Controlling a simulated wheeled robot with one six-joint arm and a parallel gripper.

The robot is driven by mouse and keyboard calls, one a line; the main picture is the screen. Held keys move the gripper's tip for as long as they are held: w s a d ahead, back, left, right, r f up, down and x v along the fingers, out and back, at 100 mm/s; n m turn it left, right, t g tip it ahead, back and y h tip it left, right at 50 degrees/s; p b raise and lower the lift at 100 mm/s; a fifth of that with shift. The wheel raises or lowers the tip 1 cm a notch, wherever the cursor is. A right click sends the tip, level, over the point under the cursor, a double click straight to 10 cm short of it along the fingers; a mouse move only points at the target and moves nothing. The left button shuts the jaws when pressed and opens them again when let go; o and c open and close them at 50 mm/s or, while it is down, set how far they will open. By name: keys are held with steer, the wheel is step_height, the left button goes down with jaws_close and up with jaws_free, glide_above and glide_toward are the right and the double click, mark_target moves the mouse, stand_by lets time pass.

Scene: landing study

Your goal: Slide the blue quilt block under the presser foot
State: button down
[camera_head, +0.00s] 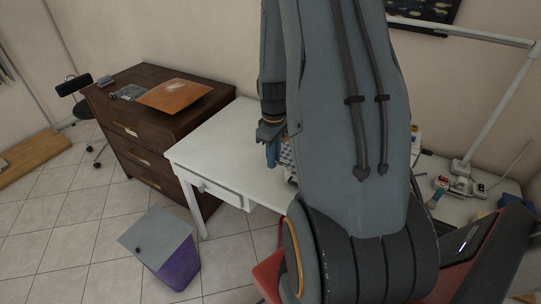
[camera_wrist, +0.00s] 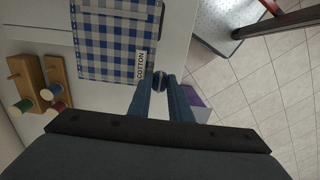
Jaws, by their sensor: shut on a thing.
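My gripper (camera_wrist: 160,88) is over the white table, near its front edge. I cannot tell for sure whether this is the blue quilt block. A blue-and-white checked cloth-like piece (camera_wrist: 104,45) with a "COTTON" label lies just beyond the fingertips. In the head view my gripper (camera_head: 271,150) hangs beside the checked piece, mostly hidden by my arm. The presser foot is not visible in either view.
The white table (camera_head: 225,145) has a clear stretch at left. A wooden rack with thread spools (camera_wrist: 53,80) stands at left in the wrist view. A dark chest of drawers (camera_head: 150,130), a purple bin (camera_head: 175,262) and a lamp (camera_head: 500,100) are around.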

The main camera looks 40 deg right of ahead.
mark_target(289, 166)
steer(key=s+d+f+b, duration=0.1)
steer(key=d+f, duration=0.1)
steer(key=s+d+f+b, duration=0.1)
steer(key=s+d+f, duration=0.1)
steer(key=shift+s+f+b, duration=0.25)
steer(key=shift+s+b, duration=0.05)
steer(key=shift+w+d, duration=0.1)
steer(key=shift+d, duration=1)
steer(key=shift+d, duration=0.15)
steer(key=shift+w+d+f+p, duration=0.1)
steer(key=shift+d+p, duration=0.1)
steer(key=shift+d, duration=0.5)
steer(key=shift+w+d+p, duration=0.1)
steer(key=shift+d+p, duration=0.05)
steer(key=shift+d, duration=0.55)
steer(key=shift+p, duration=0.4)
stand_by(0.3)
steer(key=shift+f, duration=0.1)
stand_by(0.5)
steer(key=c, duration=1.5)
jaws_free()
steer(key=shift+c, duration=0.2)
